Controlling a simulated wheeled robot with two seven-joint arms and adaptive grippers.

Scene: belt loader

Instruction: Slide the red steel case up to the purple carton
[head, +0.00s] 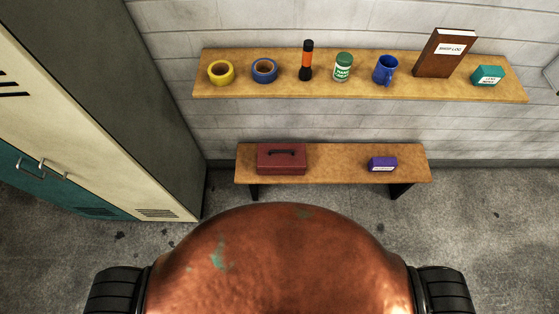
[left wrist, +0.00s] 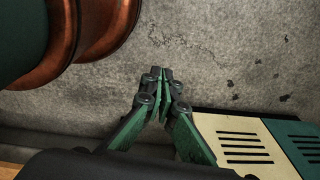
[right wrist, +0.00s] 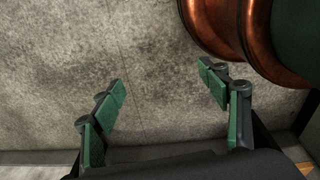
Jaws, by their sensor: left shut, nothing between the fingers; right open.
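The red steel case (head: 281,160) with a dark top handle sits on the left part of a low wooden bench (head: 335,163). The purple carton (head: 382,164) with a white label lies on the same bench toward its right end. A stretch of bare bench separates the two. My left gripper (left wrist: 161,75) shows in the left wrist view, its fingertips together and empty over the floor. My right gripper (right wrist: 160,82) shows in the right wrist view, its fingers wide apart with nothing between them. Neither gripper shows in the head view, and neither is at the case.
A wall shelf (head: 215,88) above the bench carries a yellow tape roll (head: 221,72), blue tape, a flashlight, a green-labelled can, a blue mug (head: 385,69), a brown book (head: 445,53) and a teal box (head: 487,76). Lockers (head: 90,120) stand at left. Floor right of the bench is clear.

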